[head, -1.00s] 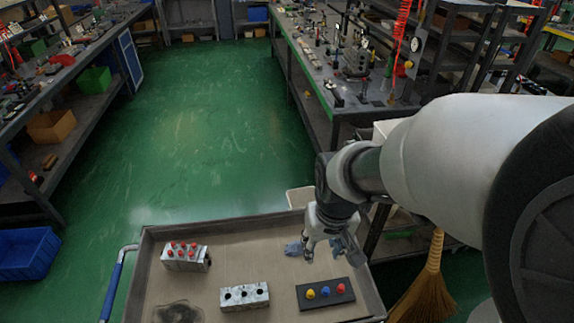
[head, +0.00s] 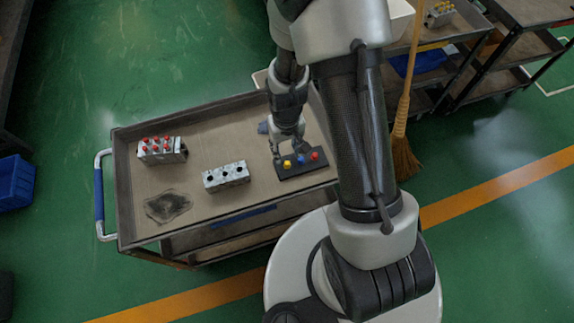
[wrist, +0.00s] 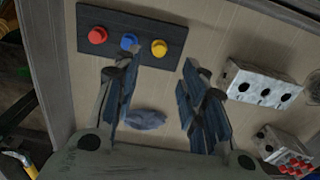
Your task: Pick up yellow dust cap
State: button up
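The yellow dust cap (head: 287,164) stands on a dark board (head: 288,174) at the right of the cart top, in a row with a blue cap (head: 301,159) and a red cap (head: 314,155). In the wrist view the yellow cap (wrist: 159,48) is at the end of the row, beside the blue one (wrist: 129,42). My gripper (head: 288,153) is over the board, close to the yellow cap. In the wrist view my gripper (wrist: 161,60) is open and empty, its fingers spread with the yellow cap lying between and just beyond their tips.
A metal block with dark holes (head: 226,180) is left of the board. Another block with several red caps (head: 162,155) is farther left. A blue-grey cloth (wrist: 145,118) lies near the board. The cart's raised rim (head: 122,190) borders the top, and a broom (head: 402,115) stands to its right.

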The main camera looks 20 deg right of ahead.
aim_at(287, 163)
notch_tip(287, 163, down, 8)
jog(key=b, duration=0.2)
jog(key=shift+d+r+b, duration=0.1)
jog(key=shift+r+b, duration=0.1)
jog(key=shift+b, duration=0.2)
jog(key=shift+r, duration=0.1)
jog(key=c, duration=0.8)
jog(key=shift+s, duration=0.1)
